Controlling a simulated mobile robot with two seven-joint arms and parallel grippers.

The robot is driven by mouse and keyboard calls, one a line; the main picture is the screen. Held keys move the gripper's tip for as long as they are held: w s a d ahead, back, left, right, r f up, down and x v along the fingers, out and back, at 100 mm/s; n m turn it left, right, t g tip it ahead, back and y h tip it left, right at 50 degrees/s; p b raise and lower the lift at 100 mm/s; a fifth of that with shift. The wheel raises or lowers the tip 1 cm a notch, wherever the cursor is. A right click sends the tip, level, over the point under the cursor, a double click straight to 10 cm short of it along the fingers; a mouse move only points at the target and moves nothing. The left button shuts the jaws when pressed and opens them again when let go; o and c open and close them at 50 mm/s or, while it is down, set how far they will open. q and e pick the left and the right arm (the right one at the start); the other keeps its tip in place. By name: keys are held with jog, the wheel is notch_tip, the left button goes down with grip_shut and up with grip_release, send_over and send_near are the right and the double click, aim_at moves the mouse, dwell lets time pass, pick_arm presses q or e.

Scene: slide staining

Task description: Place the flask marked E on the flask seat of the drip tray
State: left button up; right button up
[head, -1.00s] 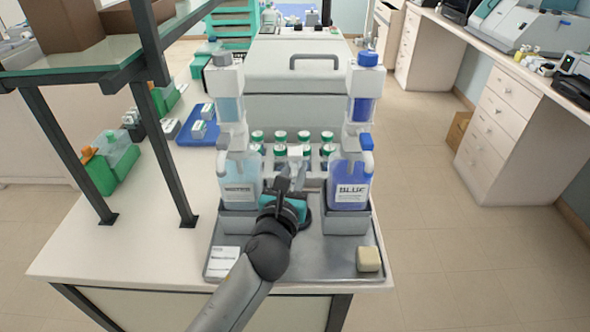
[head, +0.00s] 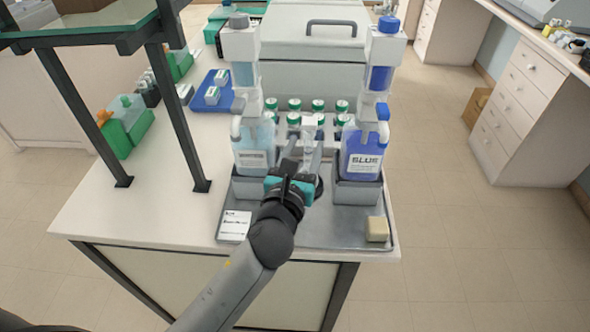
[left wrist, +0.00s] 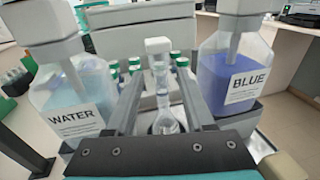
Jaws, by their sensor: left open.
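A clear flask with a pale stopper (head: 308,121) stands upright between the WATER bottle (head: 254,148) and the BLUE bottle (head: 362,153). The flask body (left wrist: 166,122) shows in the left wrist view; no letter on it can be read. My left gripper (head: 303,152) is open, with one finger on each side of the flask; contact cannot be told. The grey metal drip tray (head: 335,230) lies beneath the bottles. The flask's base and the seat are mostly hidden by my gripper. My right gripper is not in view.
Several green-capped bottles (head: 318,105) stand behind the flask. A white card (head: 234,225) and a beige block (head: 377,229) lie at the tray's front corners. A dark-framed shelf (head: 178,118) stands left. The bench's left front is clear.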

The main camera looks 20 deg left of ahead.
pick_arm(q)
jog(key=s, duration=0.8)
jog(key=shift+d+r, duration=0.25)
jog(key=shift+d, duration=0.05)
